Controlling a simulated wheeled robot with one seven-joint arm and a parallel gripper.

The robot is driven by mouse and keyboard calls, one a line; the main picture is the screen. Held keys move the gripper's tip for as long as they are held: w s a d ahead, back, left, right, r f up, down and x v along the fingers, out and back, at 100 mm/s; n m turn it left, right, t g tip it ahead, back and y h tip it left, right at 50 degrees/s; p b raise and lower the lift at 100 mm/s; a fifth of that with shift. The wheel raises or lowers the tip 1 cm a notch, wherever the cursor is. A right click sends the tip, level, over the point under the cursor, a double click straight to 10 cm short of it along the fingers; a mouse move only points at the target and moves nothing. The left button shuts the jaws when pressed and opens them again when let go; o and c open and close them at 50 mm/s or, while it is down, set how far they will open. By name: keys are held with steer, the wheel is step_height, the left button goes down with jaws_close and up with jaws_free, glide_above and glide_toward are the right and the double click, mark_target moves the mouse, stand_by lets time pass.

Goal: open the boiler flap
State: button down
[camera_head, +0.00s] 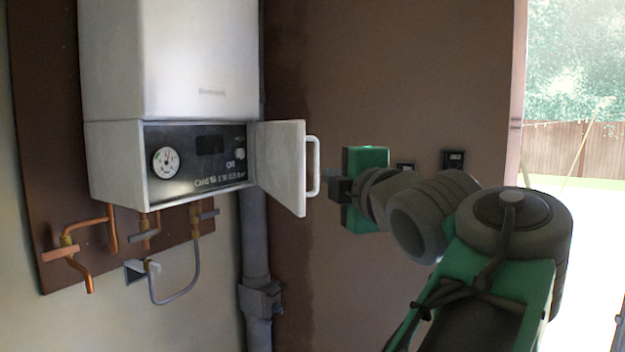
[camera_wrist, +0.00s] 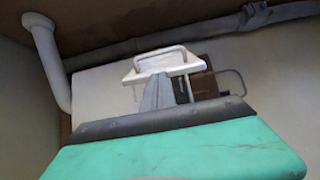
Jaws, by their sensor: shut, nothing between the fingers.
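The white boiler (camera_head: 170,60) hangs on the wall at the left. Its flap (camera_head: 278,165) is hinged at the right side of the control panel (camera_head: 195,158) and stands swung wide open, so the gauge and display show. A white bar handle (camera_head: 313,166) is on the flap's outer face. My gripper (camera_head: 328,180) is just right of the handle, shut and empty; I cannot tell whether it touches it. In the wrist view the shut fingers (camera_wrist: 157,92) point toward the flap (camera_wrist: 165,66) and its handle (camera_wrist: 160,50).
Copper pipes and valves (camera_head: 110,230) hang below the boiler. A grey vertical pipe (camera_head: 256,240) runs down the wall right of it. Dark wall sockets (camera_head: 453,160) are behind my arm. A bright opening (camera_head: 575,200) is at the far right.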

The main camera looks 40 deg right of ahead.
steer(key=p+x, duration=0.2)
steer(key=x, duration=0.8)
steer(key=shift+p, duration=0.3)
steer(key=shift+d, duration=0.1)
